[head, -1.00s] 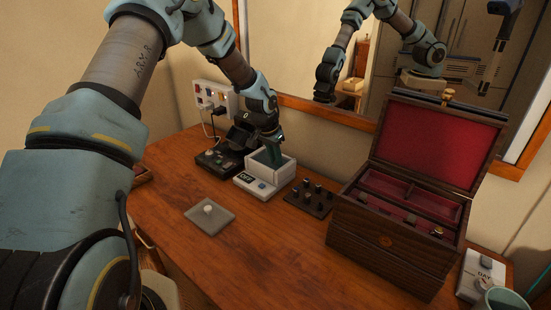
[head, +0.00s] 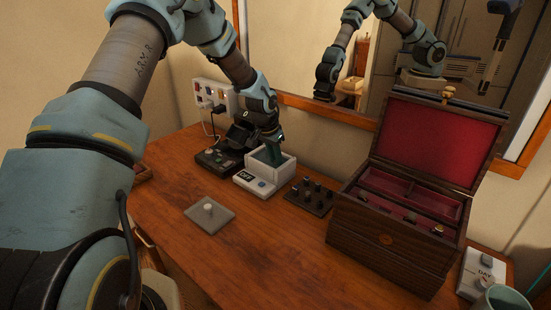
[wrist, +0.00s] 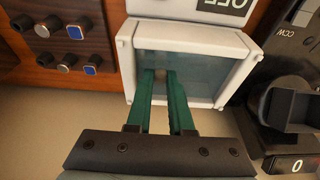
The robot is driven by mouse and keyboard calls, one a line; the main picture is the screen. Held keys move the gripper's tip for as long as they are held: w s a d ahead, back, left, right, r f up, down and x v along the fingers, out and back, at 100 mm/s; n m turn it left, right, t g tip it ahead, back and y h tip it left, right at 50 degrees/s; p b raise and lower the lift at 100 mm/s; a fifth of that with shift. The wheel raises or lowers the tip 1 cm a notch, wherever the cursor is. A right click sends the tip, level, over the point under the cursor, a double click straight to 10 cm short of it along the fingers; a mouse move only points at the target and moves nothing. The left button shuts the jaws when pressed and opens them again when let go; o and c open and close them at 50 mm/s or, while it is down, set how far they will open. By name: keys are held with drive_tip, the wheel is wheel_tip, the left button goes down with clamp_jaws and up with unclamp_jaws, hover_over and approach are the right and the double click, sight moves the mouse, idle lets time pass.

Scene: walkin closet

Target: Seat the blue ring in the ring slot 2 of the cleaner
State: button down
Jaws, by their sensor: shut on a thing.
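The cleaner (head: 255,181) is a white open-topped box with a dark OFF display, on the wooden table by the wall. In the wrist view its white rim (wrist: 190,38) frames a grey-blue basin. My gripper (wrist: 160,76) has long green fingers that reach down over the near rim into this basin. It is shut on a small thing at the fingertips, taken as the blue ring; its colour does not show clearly. In the head view my gripper (head: 284,159) is partly inside the cleaner, and its tips are hidden. The ring slots cannot be made out.
A dark stand (head: 307,196) with several pegs or rings is right of the cleaner; blue tops show on it in the wrist view (wrist: 75,32). A black device (head: 216,160) stands left. A grey tray (head: 208,214) and an open jewellery box (head: 385,235) are nearby.

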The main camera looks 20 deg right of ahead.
drive_tip(key=shift+f, duration=0.35)
idle(0.4)
drive_tip(key=c, duration=0.7)
unclamp_jaws()
drive_tip(key=shift+b, duration=0.3)
drive_tip(key=b+v, duration=0.2)
drive_tip(key=v, duration=0.8)
drive_tip(key=shift+a+r, duration=0.2)
drive_tip(key=shift+r, duration=0.15)
